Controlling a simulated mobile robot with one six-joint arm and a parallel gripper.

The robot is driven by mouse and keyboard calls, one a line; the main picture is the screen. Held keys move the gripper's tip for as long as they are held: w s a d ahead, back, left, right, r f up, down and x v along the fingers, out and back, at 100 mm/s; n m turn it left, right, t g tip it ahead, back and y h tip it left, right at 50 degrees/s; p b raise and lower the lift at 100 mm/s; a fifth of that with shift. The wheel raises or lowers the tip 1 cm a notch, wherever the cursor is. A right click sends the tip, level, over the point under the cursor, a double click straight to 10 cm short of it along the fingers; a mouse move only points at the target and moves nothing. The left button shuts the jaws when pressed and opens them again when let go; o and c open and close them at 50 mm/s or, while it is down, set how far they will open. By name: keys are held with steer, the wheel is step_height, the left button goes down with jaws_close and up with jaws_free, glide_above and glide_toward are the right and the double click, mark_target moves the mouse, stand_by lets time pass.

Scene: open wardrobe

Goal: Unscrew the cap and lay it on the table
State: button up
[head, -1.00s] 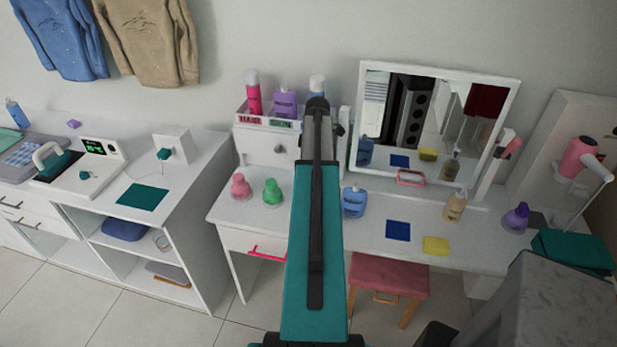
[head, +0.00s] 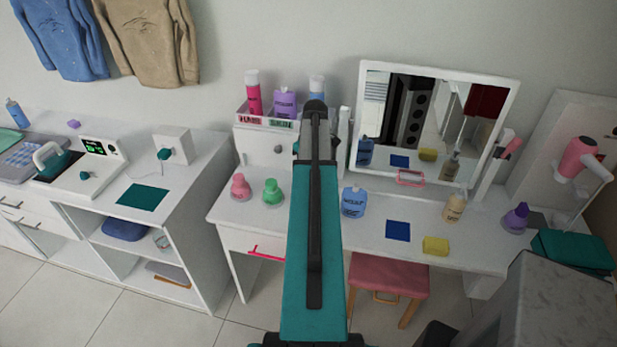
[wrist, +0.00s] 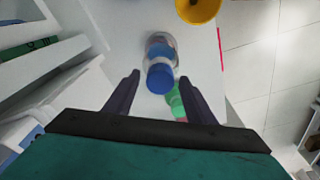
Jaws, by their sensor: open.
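A bottle with a pale, clear-looking body (wrist: 161,45) and a blue cap (wrist: 160,78) stands on the white table (wrist: 203,60) in the wrist view. In the head view my arm hides it. My gripper (wrist: 159,84) is open. Its two dark fingers point toward the bottle, one on each side of the blue cap in the picture. I cannot tell how far the fingers are above the cap. No contact shows.
Green (head: 273,191) and pink (head: 240,187) bottles stand left of my arm. A light-blue bottle (head: 354,202) stands right of it. A yellow round thing (wrist: 197,9) is near the bottle. A mirror (head: 435,125) and organiser (head: 268,122) stand behind. Bare tabletop lies near the blue mat (head: 398,231).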

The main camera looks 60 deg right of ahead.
stand_by(0.5)
steer(key=c, duration=1.1)
steer(key=shift+n, duration=0.7)
jaws_close()
steer(key=n, duration=0.4)
steer(key=shift+y, duration=0.3)
steer(key=n, duration=0.7)
steer(key=shift+n+g+y, duration=0.3)
steer(key=shift+n+y, duration=0.1)
steer(key=shift+n, duration=2)
